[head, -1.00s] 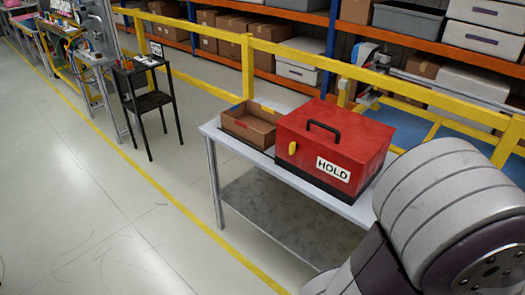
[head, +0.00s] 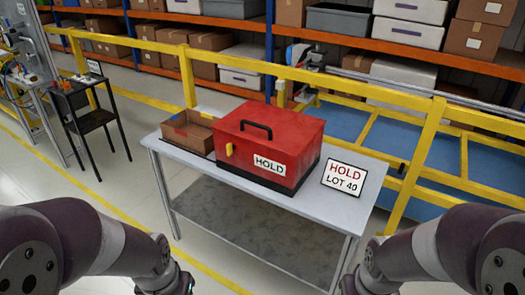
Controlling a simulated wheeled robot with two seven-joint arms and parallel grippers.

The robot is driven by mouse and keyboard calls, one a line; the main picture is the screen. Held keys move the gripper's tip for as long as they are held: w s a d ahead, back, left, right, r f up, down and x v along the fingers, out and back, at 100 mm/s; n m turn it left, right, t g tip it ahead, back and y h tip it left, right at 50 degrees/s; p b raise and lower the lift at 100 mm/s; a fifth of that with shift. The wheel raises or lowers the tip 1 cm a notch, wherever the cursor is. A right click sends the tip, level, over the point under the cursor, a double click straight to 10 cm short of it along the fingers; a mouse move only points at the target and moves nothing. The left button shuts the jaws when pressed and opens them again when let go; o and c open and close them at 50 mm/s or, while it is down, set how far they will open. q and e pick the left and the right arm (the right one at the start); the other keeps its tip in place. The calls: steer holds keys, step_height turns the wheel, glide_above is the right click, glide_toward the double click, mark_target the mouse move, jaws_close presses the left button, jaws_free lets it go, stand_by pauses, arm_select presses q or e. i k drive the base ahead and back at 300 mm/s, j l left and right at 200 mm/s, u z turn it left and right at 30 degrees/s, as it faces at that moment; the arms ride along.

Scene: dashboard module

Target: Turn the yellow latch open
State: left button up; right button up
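The yellow latch (head: 229,150) is on the front of a red box (head: 283,137), near its left side. It looks upright, and its exact turn is too small to tell. The red box has a black handle on top and a white "HOLD" label on its front. It stands on a grey table (head: 345,163) and its lid looks closed. My arms come in from the lower left and lower right, well short of the box. A small part of my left arm's far end shows at the bottom edge. Neither gripper's fingers show.
An open cardboard bin (head: 187,138) stands left of the red box. A white "HOLD LOT 40" sign (head: 343,179) stands to its right. A yellow rail (head: 400,88) runs behind the table.

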mark_target(231, 148)
steer(key=i+j+z, duration=0.35)
steer(key=i+j, duration=0.2)
steer(key=i, duration=0.2)
